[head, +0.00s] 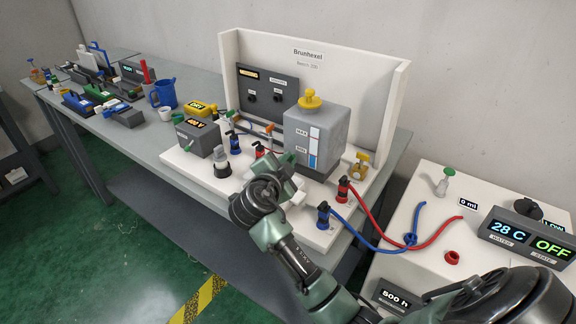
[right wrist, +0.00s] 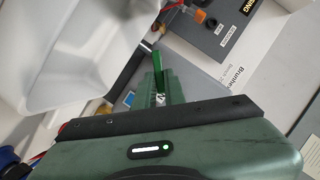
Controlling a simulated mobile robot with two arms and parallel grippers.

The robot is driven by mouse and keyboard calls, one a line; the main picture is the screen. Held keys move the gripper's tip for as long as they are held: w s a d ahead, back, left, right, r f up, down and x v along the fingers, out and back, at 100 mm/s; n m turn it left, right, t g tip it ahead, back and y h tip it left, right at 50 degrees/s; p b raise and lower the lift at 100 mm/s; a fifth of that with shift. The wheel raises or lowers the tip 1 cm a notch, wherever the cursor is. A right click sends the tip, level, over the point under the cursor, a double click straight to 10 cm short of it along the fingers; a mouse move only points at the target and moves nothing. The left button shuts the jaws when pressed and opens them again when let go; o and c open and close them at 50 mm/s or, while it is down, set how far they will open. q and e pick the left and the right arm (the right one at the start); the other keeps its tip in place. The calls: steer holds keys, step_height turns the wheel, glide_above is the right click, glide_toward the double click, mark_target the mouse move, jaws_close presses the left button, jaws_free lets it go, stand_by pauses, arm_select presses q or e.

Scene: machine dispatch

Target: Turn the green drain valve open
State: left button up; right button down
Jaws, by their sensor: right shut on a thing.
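The green drain valve's handle (right wrist: 156,62) shows in the right wrist view as a narrow green lever, its lower end between my fingertips. My right gripper (right wrist: 158,92) is shut on this lever. In the head view my right gripper (head: 268,174) reaches in front of the grey tank (head: 316,135) on the white rig, and its wrist hides the valve and the fingertips. My left gripper is in neither view.
Close around the gripper are red hose fittings, a grey box with an amber display (head: 197,136) and a yellow valve (head: 359,163). Blue (head: 345,226) and red hoses run right to a white unit (head: 411,255). A white back panel (head: 350,75) stands behind the tank.

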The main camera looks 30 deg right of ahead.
steer(key=shift+w+a+r+n+g, duration=0.2)
steer(key=shift+n+g, duration=0.2)
steer(key=shift+n, duration=0.2)
steer(key=shift+w+a+r+n+g+p, duration=0.15)
steer(key=shift+w+n+g+p, duration=0.1)
steer(key=shift+n, duration=0.2)
steer(key=shift+w+d+r+n+g+p, duration=0.15)
steer(key=shift+n+g, duration=0.1)
steer(key=shift+n, duration=0.2)
steer(key=shift+w+a+r+n+g, duration=0.1)
steer(key=shift+w+a+n+g, duration=0.2)
steer(key=shift+n+g, duration=0.45)
steer(key=shift+w+n+g+h+p, duration=0.35)
steer(key=shift+n+g, duration=0.2)
steer(key=shift+n, duration=0.4)
steer(key=c, duration=1.5)
jaws_free()
steer(key=shift+a, duration=0.1)
steer(key=shift+w, duration=0.1)
